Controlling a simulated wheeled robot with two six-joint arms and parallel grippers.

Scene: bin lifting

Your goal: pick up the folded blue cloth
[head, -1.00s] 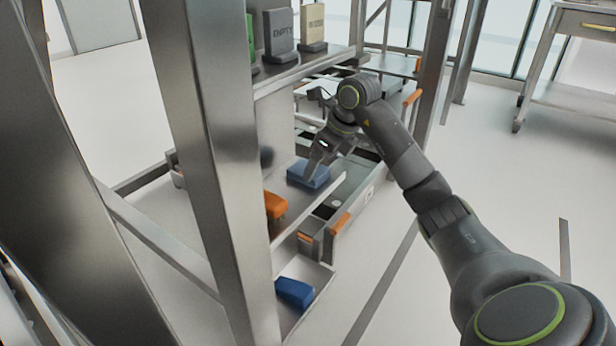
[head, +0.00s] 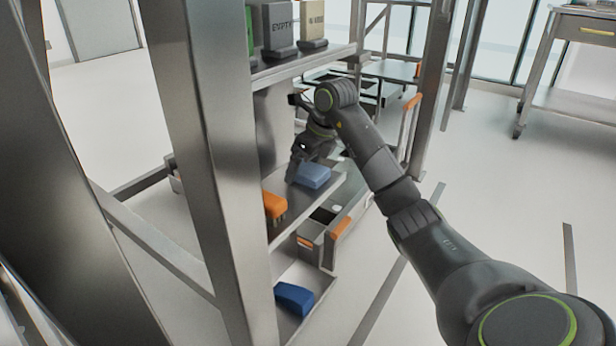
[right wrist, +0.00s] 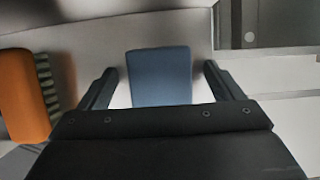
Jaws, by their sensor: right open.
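The folded blue cloth (head: 313,175) lies on the middle metal shelf in the head view. In the right wrist view the blue cloth (right wrist: 160,76) sits between the two open fingers, with a gap on each side. My right gripper (head: 302,172) is open and empty at the left side of the cloth in the head view; its fingers partly cover that side. In the right wrist view the fingertips of my right gripper (right wrist: 158,78) flank the cloth. My left gripper is not in view.
An orange brush (head: 274,205) with bristles lies left of the cloth on the same shelf (head: 283,230). Another blue item (head: 293,298) lies on the shelf below. Grey boards (head: 278,28) stand on the shelf above. A metal upright (head: 205,150) stands at the left.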

